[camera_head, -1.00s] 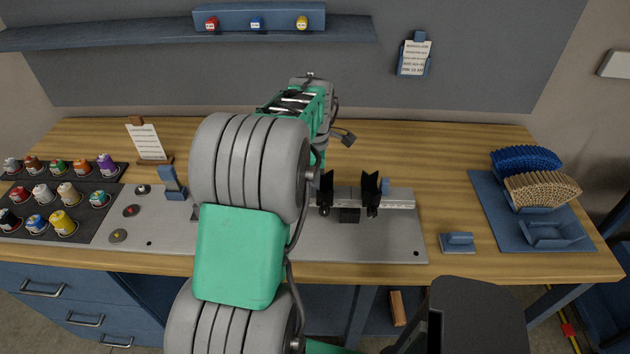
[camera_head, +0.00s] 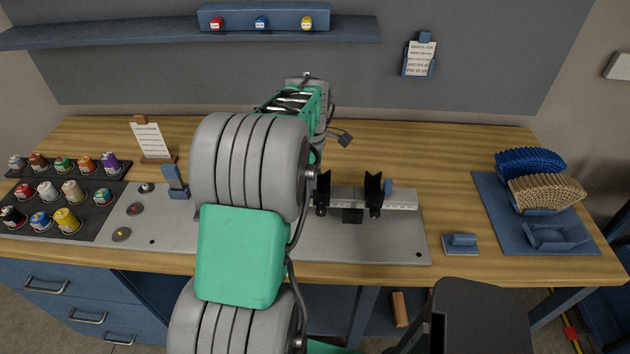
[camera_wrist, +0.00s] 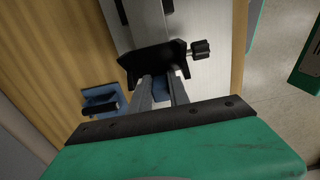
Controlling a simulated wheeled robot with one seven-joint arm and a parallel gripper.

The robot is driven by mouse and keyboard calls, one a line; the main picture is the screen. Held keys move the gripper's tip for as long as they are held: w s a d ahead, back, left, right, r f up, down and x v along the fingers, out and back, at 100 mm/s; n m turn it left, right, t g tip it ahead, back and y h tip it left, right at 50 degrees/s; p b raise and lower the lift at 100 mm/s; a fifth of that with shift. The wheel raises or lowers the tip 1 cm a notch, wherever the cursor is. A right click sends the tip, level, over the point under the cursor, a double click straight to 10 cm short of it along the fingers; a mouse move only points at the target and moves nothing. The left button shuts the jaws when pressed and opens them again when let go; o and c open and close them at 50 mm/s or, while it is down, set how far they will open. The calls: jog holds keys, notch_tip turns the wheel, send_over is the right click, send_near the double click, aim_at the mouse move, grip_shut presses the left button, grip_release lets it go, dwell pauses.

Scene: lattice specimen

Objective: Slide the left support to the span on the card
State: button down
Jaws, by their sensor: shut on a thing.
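Two black V-shaped supports stand on a grey rail (camera_head: 402,201): the left support (camera_head: 322,193) beside my arm, and the right support (camera_head: 373,195). In the wrist view my gripper (camera_wrist: 163,90) has its fingers close together on a black support with a side knob (camera_wrist: 201,49); a bit of blue shows between the fingers. It looks like the left support. My arm hides the gripper in the head view. A white card (camera_head: 148,140) stands at the back left and another card (camera_head: 420,58) hangs on the wall; their writing is too small to read.
A black block (camera_head: 352,215) sits between the supports on the grey base plate (camera_head: 390,245). A blue upright (camera_head: 175,182) stands left, a small blue block (camera_head: 460,242) right. Capsules fill the left racks; a blue tray (camera_head: 490,205) with bristle-like bundles lies far right.

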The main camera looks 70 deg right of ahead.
jog(key=shift+w, duration=0.25)
jog(key=c, duration=1.2)
grip_release()
jog(key=shift+a, duration=0.1)
jog(key=shift+o, duration=0.2)
jog(key=shift+r+p, duration=2.05)
jog(key=shift+r, duration=1.1)
jog(key=shift+f, duration=0.1)
notch_tip(320, 180, up, 8)
jog(key=b, duration=0.2)
